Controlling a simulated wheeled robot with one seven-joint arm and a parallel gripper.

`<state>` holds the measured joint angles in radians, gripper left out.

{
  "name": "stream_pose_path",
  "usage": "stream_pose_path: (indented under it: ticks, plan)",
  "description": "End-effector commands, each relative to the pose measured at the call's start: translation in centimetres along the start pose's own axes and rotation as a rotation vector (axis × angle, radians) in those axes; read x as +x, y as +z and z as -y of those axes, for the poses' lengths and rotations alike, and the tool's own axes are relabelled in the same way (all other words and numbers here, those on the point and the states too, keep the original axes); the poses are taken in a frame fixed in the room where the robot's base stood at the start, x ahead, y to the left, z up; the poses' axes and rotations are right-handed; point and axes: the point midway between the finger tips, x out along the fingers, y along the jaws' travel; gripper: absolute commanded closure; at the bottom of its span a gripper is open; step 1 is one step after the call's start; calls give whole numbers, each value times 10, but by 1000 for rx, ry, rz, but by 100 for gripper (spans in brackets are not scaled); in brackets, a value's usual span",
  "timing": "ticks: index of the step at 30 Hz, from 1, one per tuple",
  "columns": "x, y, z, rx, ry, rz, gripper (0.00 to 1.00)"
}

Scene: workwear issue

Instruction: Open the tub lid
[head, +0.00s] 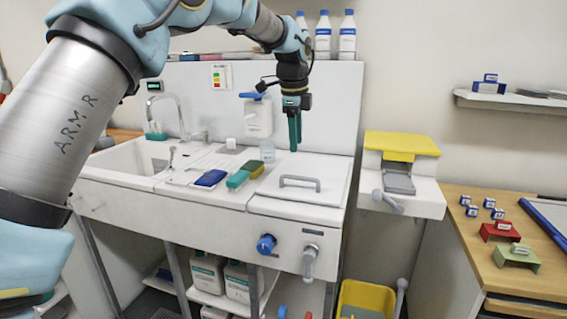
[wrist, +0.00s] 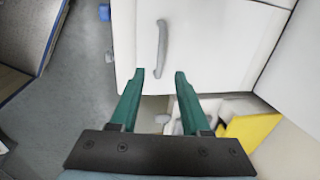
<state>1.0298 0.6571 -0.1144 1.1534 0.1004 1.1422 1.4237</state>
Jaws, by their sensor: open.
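The tub lid (head: 325,188) is a flat white panel on the right end of the white sink unit. It lies flat and looks closed. Its grey bar handle (head: 300,182) is on top; in the wrist view the handle (wrist: 161,48) shows on the white lid (wrist: 205,40), beyond my fingertips. My gripper (head: 294,148) points down above the back part of the lid, apart from the handle. In the wrist view my gripper (wrist: 160,73) has its two green fingers spread, with nothing between them.
A white dispenser (head: 257,117) hangs behind. A yellow-topped unit (head: 400,144) stands to the right. Blue (head: 266,244) and grey knobs (head: 309,262) project from the front.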

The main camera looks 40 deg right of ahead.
Motion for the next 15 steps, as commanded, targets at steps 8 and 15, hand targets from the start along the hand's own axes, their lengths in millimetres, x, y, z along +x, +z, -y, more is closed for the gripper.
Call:
stream_pose_path:
  ticks: [8, 15]
  plan:
    - [35, -1, 0, 6, 4, 0, 53]
    - [78, 0, 0, 4, 2, 1, 53]
